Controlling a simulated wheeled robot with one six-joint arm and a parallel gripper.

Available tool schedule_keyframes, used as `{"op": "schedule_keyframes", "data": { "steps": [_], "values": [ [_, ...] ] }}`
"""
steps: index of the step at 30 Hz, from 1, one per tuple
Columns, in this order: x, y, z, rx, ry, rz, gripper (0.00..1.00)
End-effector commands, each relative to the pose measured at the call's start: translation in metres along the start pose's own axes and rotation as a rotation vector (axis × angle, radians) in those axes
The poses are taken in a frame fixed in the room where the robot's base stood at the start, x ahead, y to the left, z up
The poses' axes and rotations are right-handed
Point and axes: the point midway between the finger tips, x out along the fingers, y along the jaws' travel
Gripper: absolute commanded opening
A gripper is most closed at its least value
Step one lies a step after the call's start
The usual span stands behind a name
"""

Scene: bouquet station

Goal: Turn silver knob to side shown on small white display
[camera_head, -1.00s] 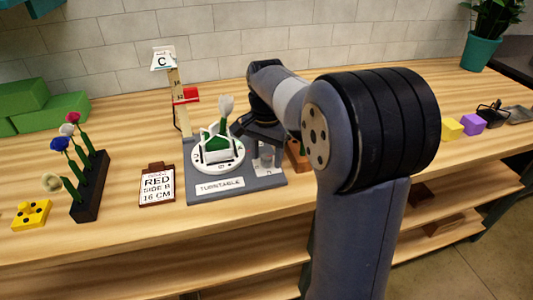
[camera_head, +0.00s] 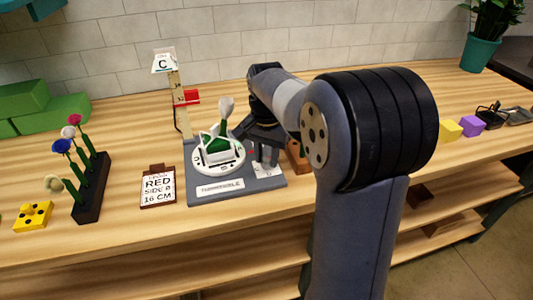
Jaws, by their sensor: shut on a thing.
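The small white display (camera_head: 163,64) at the back shows the letter C. The grey turntable base (camera_head: 205,193) carries a white round plate (camera_head: 219,164) with a green and white holder and a pale flower (camera_head: 226,108) upright in it. The silver knob (camera_head: 266,155) stands on the right part of the base. My gripper (camera_head: 266,148) points down over it, shut on the knob, and its fingers hide part of it. My arm covers the area to the right.
An order card (camera_head: 158,187) reads red, side B, 16 cm. A black rack (camera_head: 93,190) of several flowers and a yellow block (camera_head: 33,216) stand left. A red marker (camera_head: 187,97) sits on the wooden post behind. Green blocks (camera_head: 40,107) lie back left.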

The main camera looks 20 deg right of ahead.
Motion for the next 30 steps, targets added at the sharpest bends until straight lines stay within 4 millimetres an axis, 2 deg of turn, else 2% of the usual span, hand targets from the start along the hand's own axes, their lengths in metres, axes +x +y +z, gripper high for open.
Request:
{"op": "schedule_keyframes", "data": {
  "steps": [30],
  "values": [
    [-0.0020, 0.0000, -0.0001, -0.924, -0.001, 0.000, 0.06]
  ]
}}
